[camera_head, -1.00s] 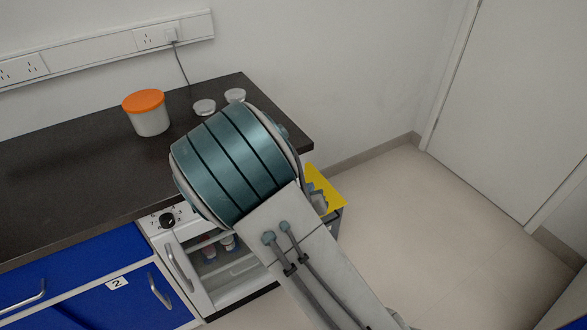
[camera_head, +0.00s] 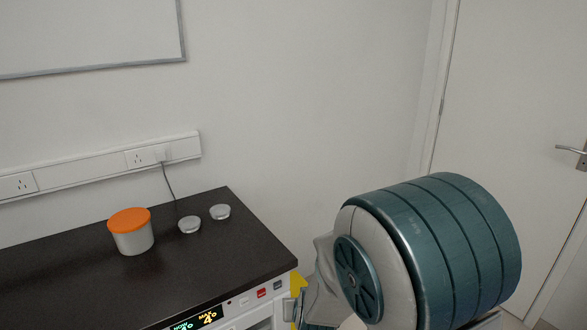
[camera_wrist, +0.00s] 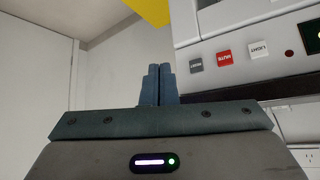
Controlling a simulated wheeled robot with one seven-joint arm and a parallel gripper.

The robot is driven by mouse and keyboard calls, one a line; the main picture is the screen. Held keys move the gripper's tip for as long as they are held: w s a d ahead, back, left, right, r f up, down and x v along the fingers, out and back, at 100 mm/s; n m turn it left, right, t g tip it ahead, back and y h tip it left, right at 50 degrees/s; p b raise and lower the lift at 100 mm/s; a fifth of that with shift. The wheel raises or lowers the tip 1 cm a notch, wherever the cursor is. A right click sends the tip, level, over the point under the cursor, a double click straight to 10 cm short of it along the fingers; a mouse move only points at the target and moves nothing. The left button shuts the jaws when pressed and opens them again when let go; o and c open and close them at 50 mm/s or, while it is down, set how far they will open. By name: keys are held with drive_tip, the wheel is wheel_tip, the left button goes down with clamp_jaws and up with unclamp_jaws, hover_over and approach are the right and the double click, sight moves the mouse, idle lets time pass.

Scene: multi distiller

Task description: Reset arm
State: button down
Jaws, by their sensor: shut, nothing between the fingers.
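My gripper (camera_wrist: 159,84) shows in the wrist view with its two fingers together and nothing between them. In that view it is close to the front panel of a white appliance (camera_wrist: 290,52) with reset, mute and light buttons. In the head view a large teal and grey joint of my arm (camera_head: 440,250) fills the lower right, beside the end of the counter. The fingers do not show clearly in the head view.
The appliance's display (camera_head: 195,320) sits below the counter. A door (camera_head: 520,110) stands at the right.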

drive_tip(key=s+d+r+g+p, duration=0.2)
drive_tip(key=s+d+r, duration=0.4)
drive_tip(key=s+r, duration=0.3)
drive_tip(key=s+d+r+m+g+p, duration=0.1)
drive_tip(key=s+d+r+g+p, duration=0.2)
drive_tip(key=s+d+r, duration=0.3)
drive_tip(key=s+r, duration=0.3)
drive_tip(key=shift+s+r+g+h, duration=0.15)
drive_tip(key=shift+s+g+h, duration=0.15)
drive_tip(key=shift+s+h, duration=0.1)
